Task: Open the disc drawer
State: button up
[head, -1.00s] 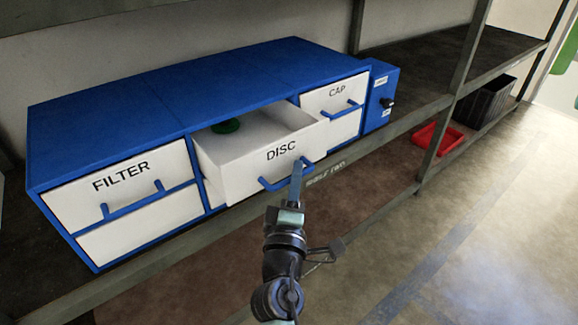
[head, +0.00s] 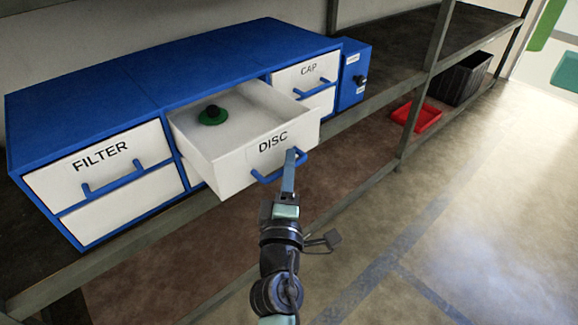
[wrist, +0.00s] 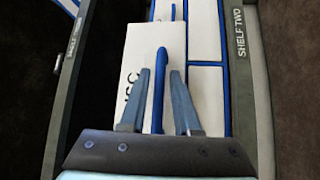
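The disc drawer (head: 235,165), white and lettered DISC, stands well out of the blue cabinet (head: 165,65). Its inside shows, with a green disc with a dark knob (head: 212,115) on its floor. The blue drawer handle (head: 268,179) is on its front. My gripper (head: 290,160) is at the right part of this handle. In the wrist view, the handle (wrist: 158,85) runs between the two fingers of my gripper (wrist: 159,78), which are close on both sides of it. Finger contact is hard to see.
The filter drawer (head: 105,165) on the left and the cap drawer (head: 300,75) on the right are shut. A blue box with a black knob (head: 355,75) stands beside the cabinet. A shelf post (head: 425,85), red tray (head: 416,116) and black crate (head: 462,80) are to the right. Open floor lies in front.

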jog(key=shift+o, duration=0.7)
jog(key=b+v, duration=0.2)
jog(key=v, duration=1.1)
